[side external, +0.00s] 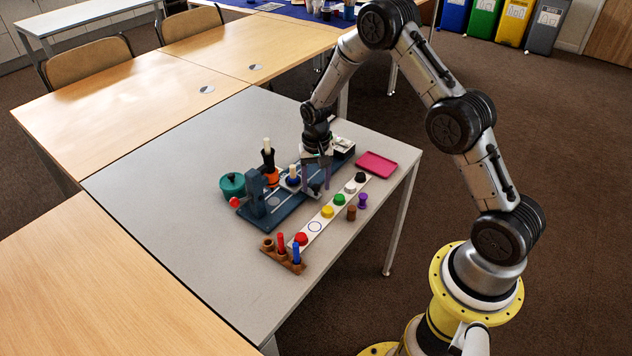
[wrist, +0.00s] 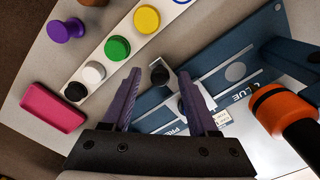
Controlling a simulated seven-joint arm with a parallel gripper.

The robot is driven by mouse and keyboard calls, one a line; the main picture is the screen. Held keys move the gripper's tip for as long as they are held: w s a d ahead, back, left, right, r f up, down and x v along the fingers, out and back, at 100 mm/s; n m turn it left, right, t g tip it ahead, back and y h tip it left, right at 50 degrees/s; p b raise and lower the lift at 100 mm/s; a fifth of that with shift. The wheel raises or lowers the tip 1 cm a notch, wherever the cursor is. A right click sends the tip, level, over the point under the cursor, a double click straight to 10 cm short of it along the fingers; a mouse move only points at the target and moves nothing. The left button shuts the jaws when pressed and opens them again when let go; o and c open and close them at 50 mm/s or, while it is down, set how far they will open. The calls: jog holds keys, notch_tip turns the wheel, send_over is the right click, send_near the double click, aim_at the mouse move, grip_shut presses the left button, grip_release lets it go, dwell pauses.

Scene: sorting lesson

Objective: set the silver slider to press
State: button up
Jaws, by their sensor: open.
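The blue fixture (side external: 266,212) lies on the grey table, with an upright blue block at its near left end. In the wrist view its base (wrist: 240,45) carries white lettering, partly hidden, that seems to read GLUE and PRESS. A silver slider (wrist: 173,84) with a black knob (wrist: 160,74) sits on this base; its exact stop is hard to tell. My gripper (side external: 316,185) is low over the fixture, pointing down. In the wrist view my gripper (wrist: 160,76) is open, with the knob between its purple fingertips. Contact with the knob cannot be seen.
A white strip (side external: 316,226) with several coloured knobs runs alongside the fixture. A pink tray (side external: 375,163), purple spool (side external: 362,200), brown peg rack (side external: 284,261) and teal pot (side external: 232,185) stand around it. An orange-and-black tool (wrist: 285,108) rises close beside my gripper. The table's left side is clear.

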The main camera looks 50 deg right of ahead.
grip_shut()
dwell(1.4)
